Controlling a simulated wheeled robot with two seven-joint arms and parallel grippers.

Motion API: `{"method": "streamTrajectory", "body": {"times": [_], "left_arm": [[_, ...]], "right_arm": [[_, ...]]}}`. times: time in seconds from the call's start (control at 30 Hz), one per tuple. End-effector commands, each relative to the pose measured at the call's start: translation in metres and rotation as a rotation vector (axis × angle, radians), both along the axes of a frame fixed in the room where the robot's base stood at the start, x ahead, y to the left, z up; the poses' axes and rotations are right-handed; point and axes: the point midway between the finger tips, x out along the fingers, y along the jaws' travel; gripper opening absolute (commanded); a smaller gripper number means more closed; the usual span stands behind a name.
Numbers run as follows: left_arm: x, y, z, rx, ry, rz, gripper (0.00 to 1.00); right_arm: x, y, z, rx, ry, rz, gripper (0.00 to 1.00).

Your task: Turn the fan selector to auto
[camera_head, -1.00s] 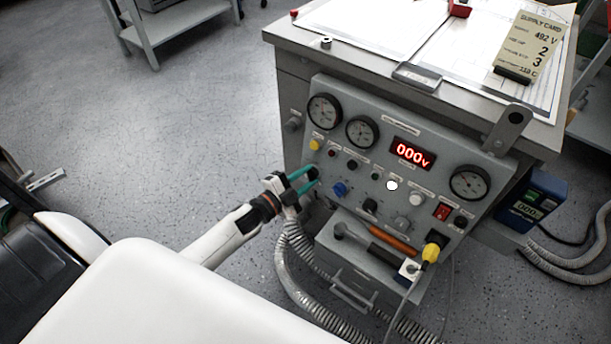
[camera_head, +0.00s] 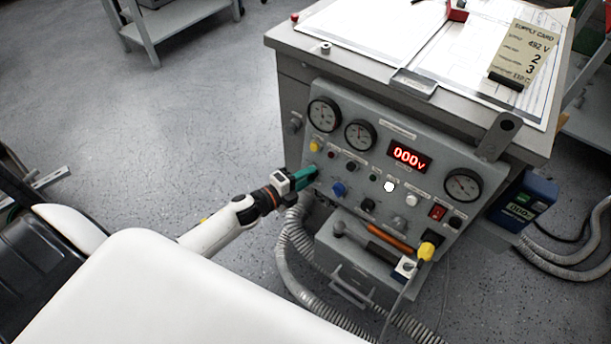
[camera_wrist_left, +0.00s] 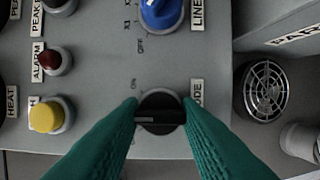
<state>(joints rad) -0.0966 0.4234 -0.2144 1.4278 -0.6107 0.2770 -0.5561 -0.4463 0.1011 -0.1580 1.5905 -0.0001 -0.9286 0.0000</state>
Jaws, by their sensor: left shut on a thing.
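The fan selector is a black round knob with a raised grip bar; in the left wrist view this knob (camera_wrist_left: 160,114) sits between my teal fingertips, beside a label ending in "ODE". Its bar lies across the picture, from finger to finger. An "ON"-like mark shows just above its left side; an auto mark cannot be made out. My left gripper (camera_wrist_left: 160,116) is shut on the knob. In the head view, the left gripper (camera_head: 312,174) reaches the left edge of the grey panel (camera_head: 345,95) and mostly hides the knob. My right gripper is not in view.
A blue knob (camera_wrist_left: 160,12), a yellow button (camera_wrist_left: 45,115) and a dark red button (camera_wrist_left: 55,60) are close by. The red display (camera_head: 409,157) reads 000V. An open drawer (camera_head: 355,262) with tools and grey hoses (camera_head: 292,265) lie below the panel.

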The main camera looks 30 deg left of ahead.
Motion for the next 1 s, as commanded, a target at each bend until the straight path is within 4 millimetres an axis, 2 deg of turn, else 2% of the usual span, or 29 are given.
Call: {"method": "streamTrajectory", "body": {"times": [0.43, 0.47, 0.57, 0.87, 1.0], "left_arm": [[-0.001, 0.000, -0.001, 0.012, 0.001, -0.003, 0.07], [-0.001, 0.000, -0.001, 0.012, 0.001, -0.003, 0.33], [-0.001, 0.000, -0.001, 0.011, 0.000, -0.003, 0.50], [-0.001, 0.000, 0.000, 0.010, -0.001, -0.002, 0.51], [-0.011, 0.004, 0.001, 0.011, 0.001, -0.002, 0.51]], "right_arm": [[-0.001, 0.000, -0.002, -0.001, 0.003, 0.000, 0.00], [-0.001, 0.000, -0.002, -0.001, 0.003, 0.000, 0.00], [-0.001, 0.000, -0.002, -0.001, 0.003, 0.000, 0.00], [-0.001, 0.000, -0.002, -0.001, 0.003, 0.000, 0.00], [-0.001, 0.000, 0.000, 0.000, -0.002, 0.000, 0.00]]}}
